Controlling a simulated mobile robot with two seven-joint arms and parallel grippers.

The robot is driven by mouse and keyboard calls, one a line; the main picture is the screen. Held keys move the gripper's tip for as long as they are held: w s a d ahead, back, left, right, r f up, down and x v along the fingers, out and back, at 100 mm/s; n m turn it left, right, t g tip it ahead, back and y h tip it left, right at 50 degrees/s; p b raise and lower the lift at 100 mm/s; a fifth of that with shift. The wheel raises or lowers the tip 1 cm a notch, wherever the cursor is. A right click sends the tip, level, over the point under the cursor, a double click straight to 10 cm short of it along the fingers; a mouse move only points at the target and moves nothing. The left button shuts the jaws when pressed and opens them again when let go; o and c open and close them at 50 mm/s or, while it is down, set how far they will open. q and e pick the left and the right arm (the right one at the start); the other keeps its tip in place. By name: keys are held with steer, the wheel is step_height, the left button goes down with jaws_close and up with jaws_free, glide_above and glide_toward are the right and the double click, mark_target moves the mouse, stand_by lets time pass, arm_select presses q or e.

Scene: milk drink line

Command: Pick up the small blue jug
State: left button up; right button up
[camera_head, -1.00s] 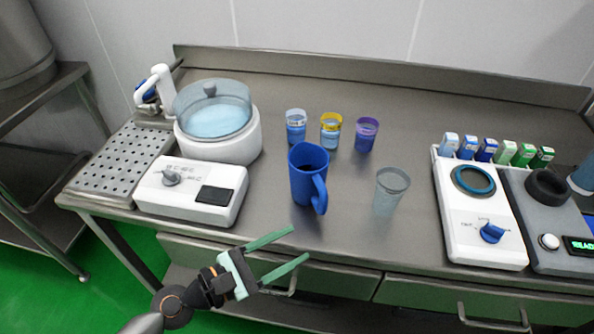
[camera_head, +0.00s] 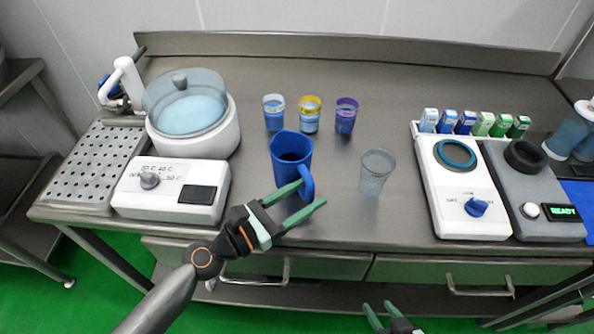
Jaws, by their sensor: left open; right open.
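The blue jug (camera_head: 289,158) stands upright near the middle of the steel counter. It has an open top and its handle (camera_head: 308,184) faces the front right. My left gripper (camera_head: 311,193) is open, its green fingers pointing toward the jug's handle. In the picture the fingers overlap the jug's lower front and handle; I cannot tell whether they touch. My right gripper (camera_head: 378,312) shows at the bottom edge, open and empty, in front of the drawers and well away from the jug.
A clear cup (camera_head: 375,174) stands right of the jug. Blue (camera_head: 274,112), yellow-rimmed (camera_head: 310,115) and purple (camera_head: 346,116) cups stand behind. A lidded white warmer (camera_head: 190,128) with a control box (camera_head: 170,190) is left. A white dial machine (camera_head: 466,197) is right.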

arm_select(q)
steer(key=x, duration=0.4)
steer(key=shift+w+d, duration=0.2)
steer(key=shift+d, duration=0.1)
jaws_close()
stand_by(1.1)
